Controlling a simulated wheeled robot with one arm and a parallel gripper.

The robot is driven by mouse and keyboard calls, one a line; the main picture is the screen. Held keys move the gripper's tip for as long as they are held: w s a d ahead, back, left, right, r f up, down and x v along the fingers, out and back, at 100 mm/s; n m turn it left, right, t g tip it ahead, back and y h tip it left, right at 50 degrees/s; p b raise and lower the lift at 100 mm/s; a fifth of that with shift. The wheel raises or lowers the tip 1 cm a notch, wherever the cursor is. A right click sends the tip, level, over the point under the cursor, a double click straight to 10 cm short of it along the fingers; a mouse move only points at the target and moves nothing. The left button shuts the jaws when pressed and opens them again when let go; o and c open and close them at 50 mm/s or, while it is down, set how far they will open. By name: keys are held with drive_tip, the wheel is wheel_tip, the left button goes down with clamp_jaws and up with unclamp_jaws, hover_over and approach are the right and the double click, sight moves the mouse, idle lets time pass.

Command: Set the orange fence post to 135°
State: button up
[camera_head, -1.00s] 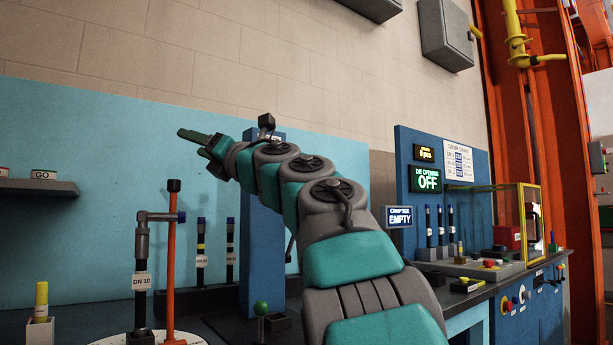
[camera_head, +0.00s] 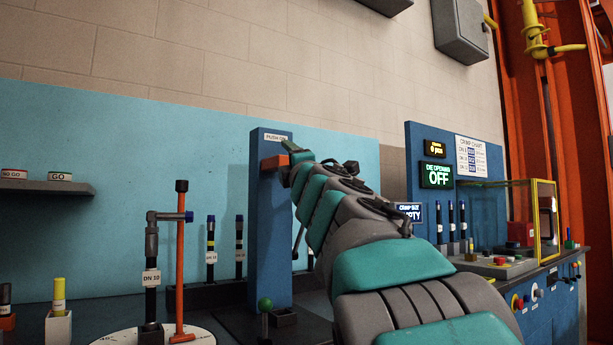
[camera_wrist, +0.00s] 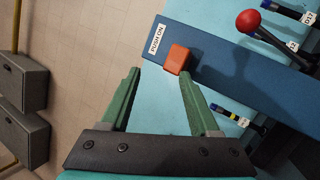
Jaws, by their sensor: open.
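The orange fence post (camera_head: 180,275) stands upright at the left in the head view, with a black cap on top. Its foot is on a pale round dial plate (camera_head: 205,338) with angle marks, only partly in view; I cannot read the post's angle. A hose assembly labelled DN 10 (camera_head: 151,278) stands just left of the post, its elbow reaching the post near the top. My gripper (camera_head: 291,148) is well right of and above the post, by the blue PUSH ON column. In the wrist view my gripper (camera_wrist: 160,73) is open and empty, with an orange block close beyond its fingertips.
The blue column (camera_head: 268,225) bears the orange block (camera_head: 272,163). A green-knobbed lever (camera_head: 265,305) stands before it. Upright hoses (camera_head: 211,250) stand behind the dial. A shelf (camera_head: 45,187) is at the left; the crimp machine panel (camera_head: 455,185) is at the right.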

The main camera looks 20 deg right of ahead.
drive_tip(key=shift+d+f+m+g+h, duration=0.6)
drive_tip(key=shift+d+f+m+h, duration=0.9)
drive_tip(key=shift+d+f+m, duration=0.35)
drive_tip(key=shift+a+r, duration=0.1)
drive_tip(key=shift+c, duration=0.2)
